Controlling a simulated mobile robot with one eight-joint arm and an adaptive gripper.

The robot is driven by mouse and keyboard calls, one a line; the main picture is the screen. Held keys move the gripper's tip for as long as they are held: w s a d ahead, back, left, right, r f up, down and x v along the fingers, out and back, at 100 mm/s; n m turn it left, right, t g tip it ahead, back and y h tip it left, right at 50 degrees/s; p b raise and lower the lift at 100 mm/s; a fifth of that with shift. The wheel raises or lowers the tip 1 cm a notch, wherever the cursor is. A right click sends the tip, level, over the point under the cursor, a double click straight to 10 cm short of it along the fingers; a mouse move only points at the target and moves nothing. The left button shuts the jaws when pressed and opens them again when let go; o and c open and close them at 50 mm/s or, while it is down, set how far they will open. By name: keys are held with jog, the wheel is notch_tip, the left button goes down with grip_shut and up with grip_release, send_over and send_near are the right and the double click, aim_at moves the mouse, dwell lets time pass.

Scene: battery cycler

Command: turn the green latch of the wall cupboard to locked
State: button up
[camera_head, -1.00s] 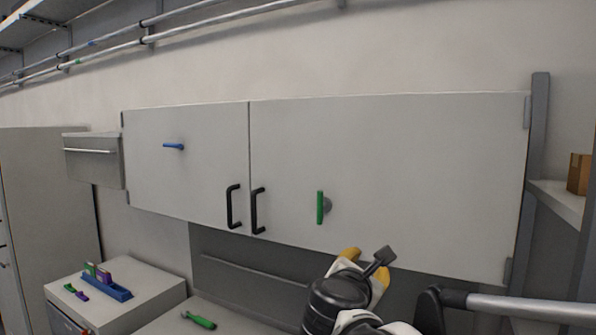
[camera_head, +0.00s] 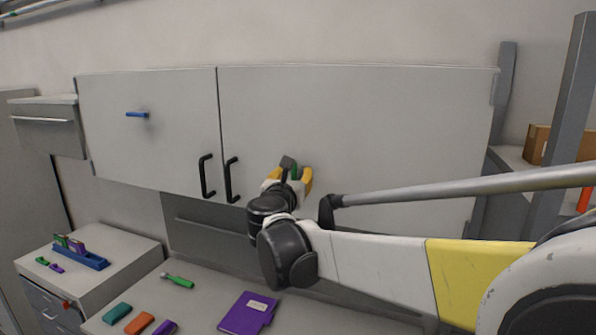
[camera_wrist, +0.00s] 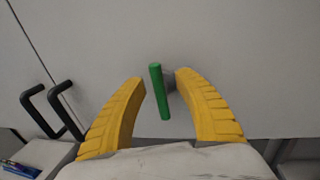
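The wall cupboard (camera_head: 380,110) has two grey doors, both closed. The green latch (camera_wrist: 159,91) is on the right door, a bar standing near upright with a slight tilt in the wrist view. In the head view the green latch (camera_head: 294,172) is partly hidden by my gripper (camera_head: 290,176). In the wrist view my gripper (camera_wrist: 160,82) has its yellow fingers spread apart, one on each side of the latch. I see gaps between the fingers and the bar, the right one small. Whether the right finger touches the latch's round base cannot be told.
A blue latch (camera_head: 137,114) lies level on the left door. Two black handles (camera_head: 207,176) stand at the door seam, left of my gripper. Below, the worktop holds a purple notebook (camera_head: 248,312) and a green tool (camera_head: 177,281). A shelf with a cardboard box (camera_head: 540,143) is at the right.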

jog(key=shift+w, duration=0.25)
grip_shut()
